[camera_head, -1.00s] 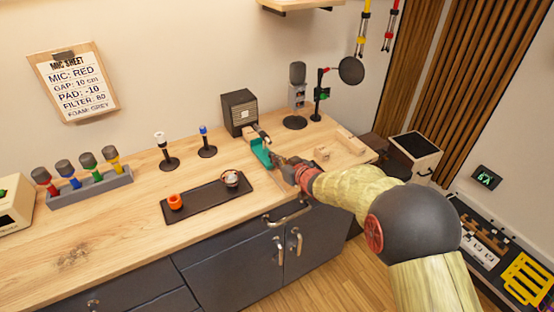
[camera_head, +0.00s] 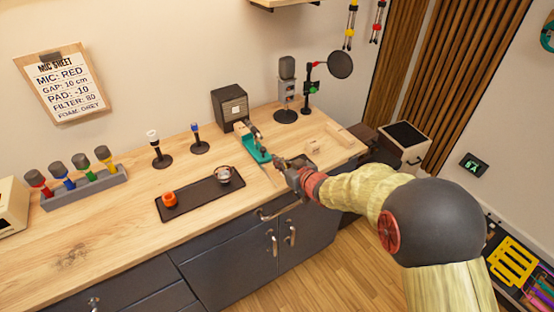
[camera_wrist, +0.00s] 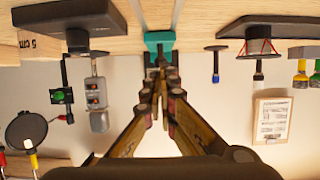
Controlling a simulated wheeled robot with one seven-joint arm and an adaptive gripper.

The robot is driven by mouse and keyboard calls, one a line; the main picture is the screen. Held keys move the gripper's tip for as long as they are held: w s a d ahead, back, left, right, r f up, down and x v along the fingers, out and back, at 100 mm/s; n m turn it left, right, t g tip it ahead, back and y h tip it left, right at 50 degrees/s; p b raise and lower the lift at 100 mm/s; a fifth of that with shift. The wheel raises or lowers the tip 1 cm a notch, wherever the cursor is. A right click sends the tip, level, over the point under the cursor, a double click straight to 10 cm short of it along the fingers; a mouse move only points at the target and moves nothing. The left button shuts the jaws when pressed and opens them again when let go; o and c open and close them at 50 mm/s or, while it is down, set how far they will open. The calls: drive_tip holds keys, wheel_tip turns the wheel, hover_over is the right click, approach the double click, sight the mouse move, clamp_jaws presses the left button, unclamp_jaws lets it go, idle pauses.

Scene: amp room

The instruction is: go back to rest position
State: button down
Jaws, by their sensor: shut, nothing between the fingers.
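My gripper (camera_head: 284,163) is over the front edge of the wooden counter (camera_head: 100,233), at the right part of it. In the wrist view its fingers (camera_wrist: 161,72) are closed together with nothing visible between them. A teal stand (camera_head: 256,149) with a dark piece on it lies on the counter, just left of and beyond the fingertips. In the head view there is a small gap between it and the fingers. It also shows straight beyond the fingertips in the wrist view (camera_wrist: 158,38).
Cabinet handles (camera_head: 273,243) stick out below.

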drive_tip(key=s+d+r+m+h, duration=0.3)
drive_tip(key=d+r+h, duration=0.2)
drive_tip(key=d+r, duration=0.6)
drive_tip(key=s+d+r+m+g+h, duration=0.25)
drive_tip(key=s+d+r, duration=0.35)
drive_tip(key=s+d, duration=0.5)
drive_tip(key=s+f+m+g, duration=0.1)
drive_tip(key=s+g, duration=0.2)
drive_tip(key=s, duration=2.4)
drive_tip(key=shift+a, duration=0.35)
drive_tip(key=c, duration=2.6)
unclamp_jaws()
drive_tip(key=shift+g, duration=0.25)
